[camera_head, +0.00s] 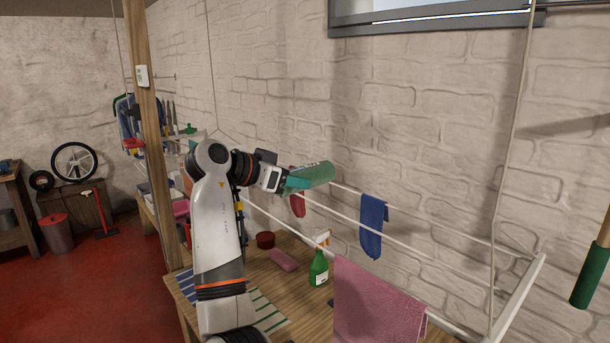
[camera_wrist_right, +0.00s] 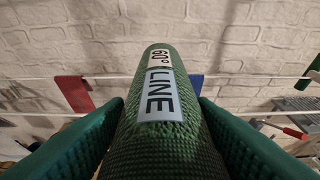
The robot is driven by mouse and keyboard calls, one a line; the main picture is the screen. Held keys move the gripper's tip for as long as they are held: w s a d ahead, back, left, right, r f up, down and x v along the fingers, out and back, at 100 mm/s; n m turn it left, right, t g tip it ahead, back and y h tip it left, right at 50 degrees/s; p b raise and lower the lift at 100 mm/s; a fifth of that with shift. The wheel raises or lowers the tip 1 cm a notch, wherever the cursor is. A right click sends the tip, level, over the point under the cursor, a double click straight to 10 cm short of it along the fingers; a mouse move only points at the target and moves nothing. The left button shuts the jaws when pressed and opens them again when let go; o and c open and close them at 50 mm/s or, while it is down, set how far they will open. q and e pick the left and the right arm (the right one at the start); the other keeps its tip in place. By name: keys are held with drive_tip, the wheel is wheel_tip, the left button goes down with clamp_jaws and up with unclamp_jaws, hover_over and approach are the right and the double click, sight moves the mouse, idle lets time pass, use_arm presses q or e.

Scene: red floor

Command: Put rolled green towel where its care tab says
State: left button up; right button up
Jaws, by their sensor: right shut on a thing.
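The rolled green towel (camera_head: 316,174) is held above the white drying rack, in front of the brick wall. It fills the middle of the right wrist view (camera_wrist_right: 165,105), and its pale care tab (camera_wrist_right: 160,95) reads "60°" and "LINE". My right gripper (camera_head: 292,183) is shut on the towel, with a finger on each side of it. The drying rack's white rods (camera_head: 434,258) run below and beyond the towel. A red cloth (camera_head: 298,206), a blue cloth (camera_head: 372,227) and a pink towel (camera_head: 375,305) hang on the rack. My left gripper is not in view.
Below the rack, a wooden table (camera_head: 292,299) holds a green spray bottle (camera_head: 318,268), a pink block (camera_head: 283,260) and a dark red bowl (camera_head: 265,240). A wooden post (camera_head: 148,130) stands at the left. Rod stretches between the hanging cloths are bare.

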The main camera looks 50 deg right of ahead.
drive_tip(key=shift+a+f+b, duration=0.4)
drive_tip(key=shift+a, duration=0.05)
drive_tip(key=shift+w+a+f, duration=0.1)
drive_tip(key=shift+a+f, duration=0.1)
drive_tip(key=shift+f, duration=0.1)
drive_tip(key=shift+f+b, duration=0.35)
drive_tip(key=shift+b, duration=0.15)
drive_tip(key=shift+d+f+b, duration=0.3)
drive_tip(key=shift+f+b, duration=0.2)
drive_tip(key=shift+f, duration=0.35)
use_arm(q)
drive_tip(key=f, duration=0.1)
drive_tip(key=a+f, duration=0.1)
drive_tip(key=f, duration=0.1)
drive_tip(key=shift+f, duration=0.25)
use_arm(e)
drive_tip(key=shift+a+f, duration=0.1)
drive_tip(key=shift+f, duration=0.25)
use_arm(q)
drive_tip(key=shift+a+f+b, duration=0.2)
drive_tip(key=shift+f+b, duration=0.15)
drive_tip(key=shift+b, duration=0.25)
use_arm(e)
drive_tip(key=shift+f, duration=0.6)
drive_tip(key=o, duration=1.1)
drive_tip(key=shift+r, duration=0.1)
